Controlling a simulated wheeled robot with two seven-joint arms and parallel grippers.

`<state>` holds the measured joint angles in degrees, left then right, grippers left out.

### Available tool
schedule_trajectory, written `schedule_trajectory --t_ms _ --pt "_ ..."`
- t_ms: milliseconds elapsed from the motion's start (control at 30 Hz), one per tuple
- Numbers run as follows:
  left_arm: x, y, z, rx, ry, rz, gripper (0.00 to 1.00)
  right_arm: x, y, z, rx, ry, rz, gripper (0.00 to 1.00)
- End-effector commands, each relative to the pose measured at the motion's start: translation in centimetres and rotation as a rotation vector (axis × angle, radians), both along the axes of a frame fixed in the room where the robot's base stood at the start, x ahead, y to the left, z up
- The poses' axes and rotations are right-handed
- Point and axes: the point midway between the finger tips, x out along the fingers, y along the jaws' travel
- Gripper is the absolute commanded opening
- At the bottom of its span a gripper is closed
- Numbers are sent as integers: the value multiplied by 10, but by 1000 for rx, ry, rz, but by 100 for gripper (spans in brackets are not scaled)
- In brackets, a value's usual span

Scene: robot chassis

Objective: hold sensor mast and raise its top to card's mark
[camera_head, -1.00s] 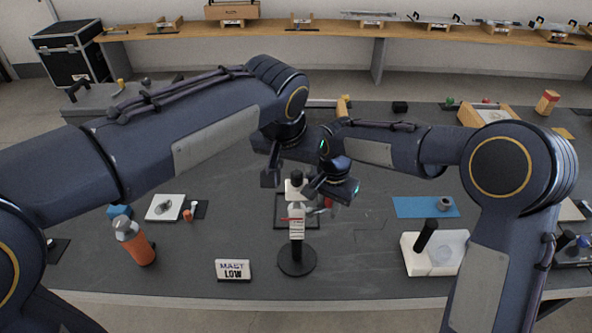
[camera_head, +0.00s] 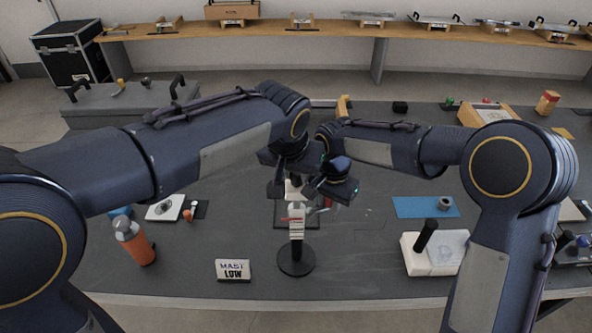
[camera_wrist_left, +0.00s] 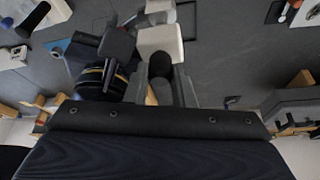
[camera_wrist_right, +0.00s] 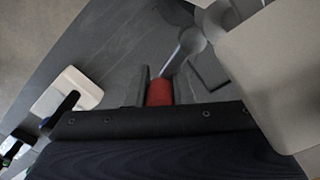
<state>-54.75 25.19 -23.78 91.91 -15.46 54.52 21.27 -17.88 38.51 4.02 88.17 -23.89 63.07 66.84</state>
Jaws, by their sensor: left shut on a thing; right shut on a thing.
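The sensor mast (camera_head: 297,229) stands upright on a round black base (camera_head: 296,259), with a white scaled column and a red pointer (camera_head: 289,219). Its white top block shows in the left wrist view (camera_wrist_left: 160,41). My left gripper (camera_head: 289,188) is at the mast's top, shut on the black knob (camera_wrist_left: 160,66) there; the head view hides this grip. My right gripper (camera_head: 322,192) is beside the column on the right, shut on a red knob (camera_wrist_right: 159,92). The card (camera_head: 234,270), reading "MAST LOW", stands left of the base.
An orange bottle (camera_head: 135,243) stands at the front left. A white block with a black handle (camera_head: 426,240) and a blue mat (camera_head: 412,207) lie to the right. A white pad (camera_head: 164,207) is at the left. The table between card and bottle is clear.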

Motion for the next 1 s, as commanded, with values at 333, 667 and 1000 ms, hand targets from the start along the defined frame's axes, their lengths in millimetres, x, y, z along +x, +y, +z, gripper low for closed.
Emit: schedule_trajectory --t_ms 333,667,1000 --pt "1 0 14 -4 -4 0 0 0 0 1 0 -1 0 0" --pt "0 0 32 -2 -2 1 0 0 0 0 -1 -1 -1 0" --pt "0 0 31 -1 -1 0 44 0 0 0 -1 1 0 0"
